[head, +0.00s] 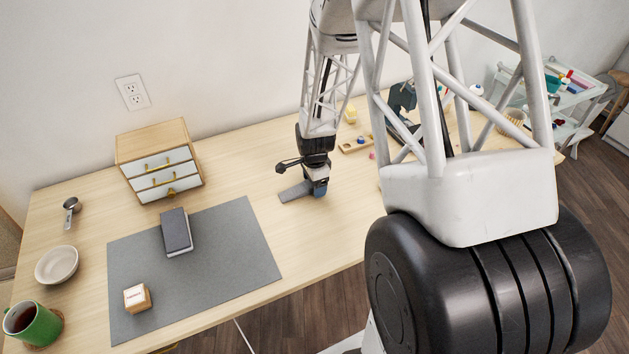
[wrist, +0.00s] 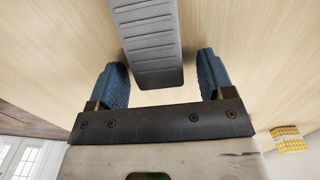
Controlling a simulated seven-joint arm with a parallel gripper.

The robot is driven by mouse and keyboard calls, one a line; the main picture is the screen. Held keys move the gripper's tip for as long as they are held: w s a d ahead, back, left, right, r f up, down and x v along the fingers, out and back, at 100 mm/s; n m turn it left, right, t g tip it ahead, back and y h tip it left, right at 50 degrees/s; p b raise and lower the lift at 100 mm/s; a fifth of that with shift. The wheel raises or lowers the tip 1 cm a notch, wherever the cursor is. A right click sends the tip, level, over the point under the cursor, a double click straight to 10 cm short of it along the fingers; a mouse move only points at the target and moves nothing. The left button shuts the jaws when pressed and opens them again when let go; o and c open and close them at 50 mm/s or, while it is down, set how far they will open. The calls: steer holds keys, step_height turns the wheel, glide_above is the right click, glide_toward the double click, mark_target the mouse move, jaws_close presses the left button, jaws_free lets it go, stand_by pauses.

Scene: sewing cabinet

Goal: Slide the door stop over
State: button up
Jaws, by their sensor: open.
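The door stop (head: 294,192) is a flat grey wedge lying on the light wood table, to the right of the grey mat. In the wrist view the door stop (wrist: 150,45) shows its ribbed top, with its near end between my two fingers. My gripper (head: 318,188) is low at the door stop's right end. In the wrist view my gripper (wrist: 162,80) is open, with a blue pad on each side of the door stop and visible gaps to it. The far end of the door stop is cut off in that view.
The grey mat (head: 225,250) holds a dark book (head: 176,231) and a small box (head: 137,298). A small drawer cabinet (head: 160,160) stands behind it. A wooden block with holes (head: 355,145) lies behind my gripper. The table between mat and door stop is clear.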

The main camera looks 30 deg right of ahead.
mark_target(217, 222)
steer(key=shift+c, duration=0.4)
steer(key=c, duration=0.9)
steer(key=shift+c, duration=0.2)
steer(key=shift+a, duration=0.1)
steer(key=shift+s+a, duration=0.1)
steer(key=shift+a, duration=9.85)
steer(key=shift+w+a+r, duration=0.1)
steer(key=shift+w+a, duration=0.1)
steer(key=shift+a, duration=5.25)
steer(key=shift+s+f, duration=0.1)
steer(key=shift+f, duration=0.1)
